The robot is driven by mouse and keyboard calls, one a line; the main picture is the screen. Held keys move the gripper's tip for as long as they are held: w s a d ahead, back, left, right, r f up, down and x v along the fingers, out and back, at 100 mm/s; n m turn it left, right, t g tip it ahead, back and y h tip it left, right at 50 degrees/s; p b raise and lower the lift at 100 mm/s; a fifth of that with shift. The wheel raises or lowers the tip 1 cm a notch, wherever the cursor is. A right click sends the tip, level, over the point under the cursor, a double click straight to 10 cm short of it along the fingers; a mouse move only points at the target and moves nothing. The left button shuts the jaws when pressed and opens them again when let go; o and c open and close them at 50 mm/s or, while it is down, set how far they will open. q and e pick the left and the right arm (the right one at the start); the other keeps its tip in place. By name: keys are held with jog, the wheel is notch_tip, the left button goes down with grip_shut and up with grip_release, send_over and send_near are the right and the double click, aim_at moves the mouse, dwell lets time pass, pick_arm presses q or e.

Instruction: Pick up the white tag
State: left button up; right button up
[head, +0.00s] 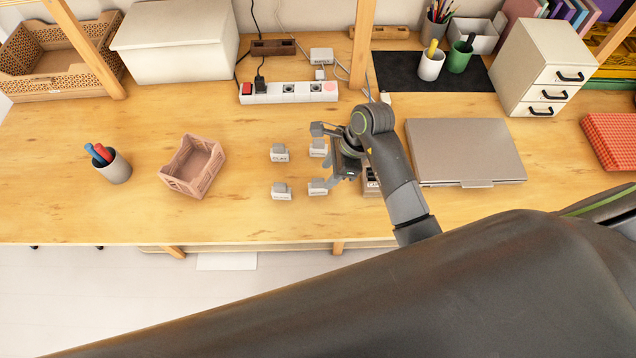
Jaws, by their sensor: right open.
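Several small pale grey-white pieces with dark lettering on their fronts stand on the wooden table. They are at the upper left (279,152), upper right (318,148), lower left (281,191) and lower right (317,188) of a loose square. The lettering is too small to read, and I cannot tell which one is the white tag. My right gripper (325,157) is open at the two right-hand pieces, its fingers pointing left. I cannot tell whether it touches them. A box (371,187) with a label is partly hidden behind my right arm. My left gripper is not in view.
A pink crate (184,184) and a grey pen cup (115,167) stand to the left. A closed laptop (464,151) lies to the right. A power strip (288,92) and a wooden post (361,45) stand behind. The table between crate and pieces is clear.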

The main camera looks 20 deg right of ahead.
aim_at(319, 180)
jog(key=shift+a+f, duration=0.2)
jog(key=shift+a, duration=0.05)
jog(key=shift+w+a+f+p, duration=0.2)
jog(key=shift+a+f+p, duration=0.7)
jog(key=shift+f, duration=0.35)
jog(key=shift+x, duration=0.8)
grip_shut()
